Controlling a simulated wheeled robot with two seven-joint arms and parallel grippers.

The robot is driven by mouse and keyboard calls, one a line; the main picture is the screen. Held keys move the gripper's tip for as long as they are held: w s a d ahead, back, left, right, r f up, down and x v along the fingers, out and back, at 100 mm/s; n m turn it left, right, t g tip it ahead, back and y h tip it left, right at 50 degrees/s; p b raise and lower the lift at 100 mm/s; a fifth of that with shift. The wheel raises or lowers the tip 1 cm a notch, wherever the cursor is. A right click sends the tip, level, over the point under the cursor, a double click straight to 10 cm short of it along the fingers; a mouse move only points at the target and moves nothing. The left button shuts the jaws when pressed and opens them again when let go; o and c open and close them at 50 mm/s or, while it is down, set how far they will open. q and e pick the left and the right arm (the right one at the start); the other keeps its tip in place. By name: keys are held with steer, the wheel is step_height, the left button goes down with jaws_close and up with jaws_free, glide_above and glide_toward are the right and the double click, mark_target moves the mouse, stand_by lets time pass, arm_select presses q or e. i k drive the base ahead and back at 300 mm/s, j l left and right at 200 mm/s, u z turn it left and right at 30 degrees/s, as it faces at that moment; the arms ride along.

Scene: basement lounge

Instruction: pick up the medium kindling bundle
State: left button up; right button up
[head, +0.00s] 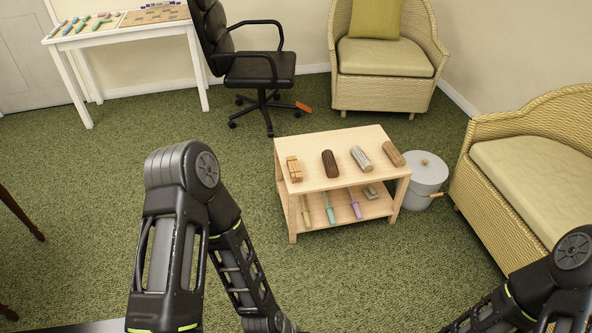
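Several small wooden pieces lie in a row on top of a light wood table. From left to right they are a tan banded bundle (294,168), a dark brown log-like piece (330,163), a greyish bundle (361,158) and a brown piece (393,153). I cannot tell which of them is the medium kindling bundle. My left arm reaches in at the lower left and runs off the bottom edge. My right arm shows at the lower right corner. Both grippers are outside the frame.
The light wood table (315,184) has a lower shelf with several coloured-handled tools. A wicker chair (387,90) and office chair (262,68) are behind. Green carpet before the table is clear.

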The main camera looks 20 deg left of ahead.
mark_target(294, 168)
steer(key=i+j+z, duration=0.1)
steer(key=i, duration=0.7)
steer(key=i+j+z, duration=0.15)
steer(key=i, duration=0.65)
